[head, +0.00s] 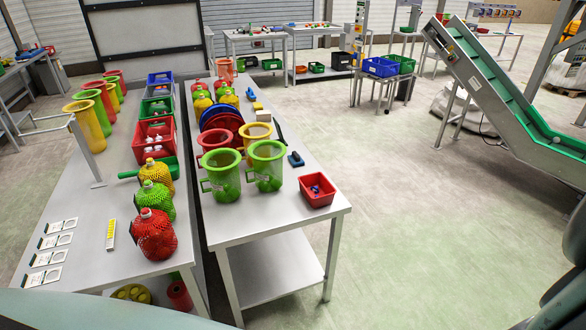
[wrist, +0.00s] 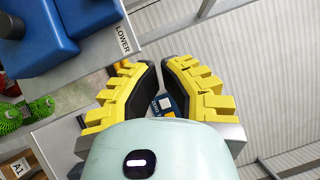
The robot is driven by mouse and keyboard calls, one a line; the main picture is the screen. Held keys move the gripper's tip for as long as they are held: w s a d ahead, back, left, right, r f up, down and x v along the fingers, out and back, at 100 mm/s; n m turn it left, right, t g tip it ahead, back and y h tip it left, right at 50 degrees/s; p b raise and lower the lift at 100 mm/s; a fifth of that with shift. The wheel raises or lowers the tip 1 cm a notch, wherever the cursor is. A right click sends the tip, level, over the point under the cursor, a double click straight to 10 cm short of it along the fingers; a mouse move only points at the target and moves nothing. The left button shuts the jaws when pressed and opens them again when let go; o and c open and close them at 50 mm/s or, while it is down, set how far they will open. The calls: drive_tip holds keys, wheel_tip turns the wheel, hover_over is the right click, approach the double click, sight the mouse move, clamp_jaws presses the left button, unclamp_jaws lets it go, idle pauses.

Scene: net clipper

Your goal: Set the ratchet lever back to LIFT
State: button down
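My gripper (wrist: 161,70) shows in the wrist view, with yellow ribbed fingers and black pads. Its tips are close together with a narrow gap. A blue piece with white and orange patches (wrist: 166,104) shows between the fingers; I cannot tell whether they touch it. A grey surface marked LOWER (wrist: 123,40) is at the upper left, beside large blue blocks (wrist: 50,42). I cannot make out the ratchet lever or a LIFT mark for sure. My gripper is not in the head view.
In the head view, a left bench (head: 85,195) and a right bench (head: 240,222) hold netted bags, bins and tubes. A conveyor (head: 490,90) stands at right. The floor (head: 400,200) between is clear. Green netting (wrist: 42,107) shows in the wrist view.

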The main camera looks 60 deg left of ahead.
drive_tip(key=shift+r, duration=0.1)
drive_tip(key=w+a+p+x, duration=0.1)
drive_tip(key=w+p+x, duration=0.1)
drive_tip(key=p+x, duration=1)
drive_tip(key=shift+w+d+r+p, duration=0.3)
drive_tip(key=shift+w+r+p, duration=0.05)
drive_tip(key=shift+w+r, duration=0.1)
idle(0.4)
drive_tip(key=shift+w+d, duration=0.1)
idle(0.4)
